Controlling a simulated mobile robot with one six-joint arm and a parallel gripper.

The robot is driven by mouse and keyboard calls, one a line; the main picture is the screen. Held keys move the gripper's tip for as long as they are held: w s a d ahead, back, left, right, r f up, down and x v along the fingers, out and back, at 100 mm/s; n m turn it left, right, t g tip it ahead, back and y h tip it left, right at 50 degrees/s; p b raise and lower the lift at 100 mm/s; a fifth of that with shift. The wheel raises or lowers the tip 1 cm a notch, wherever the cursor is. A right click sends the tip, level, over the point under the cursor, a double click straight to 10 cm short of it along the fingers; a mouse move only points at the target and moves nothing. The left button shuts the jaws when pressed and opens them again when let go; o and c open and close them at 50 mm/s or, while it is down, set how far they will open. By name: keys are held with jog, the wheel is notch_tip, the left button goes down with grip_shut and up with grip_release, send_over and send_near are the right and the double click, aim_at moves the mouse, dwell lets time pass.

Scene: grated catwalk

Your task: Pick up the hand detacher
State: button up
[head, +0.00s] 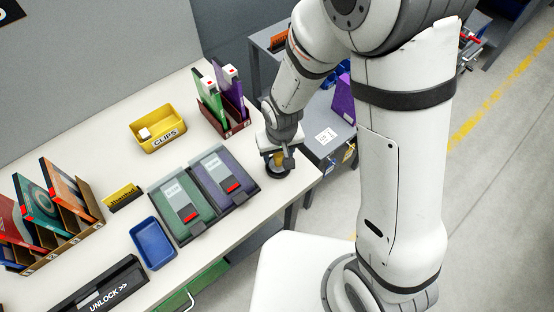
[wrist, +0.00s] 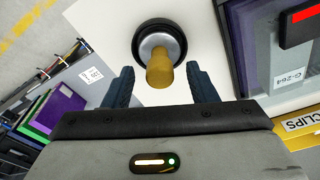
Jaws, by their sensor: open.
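The hand detacher (wrist: 160,42) is a round black base with a silver top and a brass-coloured knob standing up from it. It sits on the white counter near the right end. In the head view the hand detacher (head: 270,172) is partly hidden under my gripper (head: 279,158). In the wrist view my gripper (wrist: 160,84) is open, with one dark finger on each side of the knob's near end. The fingers appear apart from the knob. I cannot tell how far down the knob they reach.
Green (head: 180,205) and purple (head: 223,178) cases lie left of my gripper. A yellow CLIPS bin (head: 157,142), a blue tray (head: 152,243) and a maroon rack (head: 226,122) of upright cases share the counter (head: 110,160). A grey cart (head: 325,125) stands beyond the counter's right edge.

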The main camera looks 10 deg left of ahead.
jog(key=shift+w+f, duration=0.1)
jog(key=shift+f, duration=0.75)
jog(key=shift+c, duration=0.4)
grip_shut()
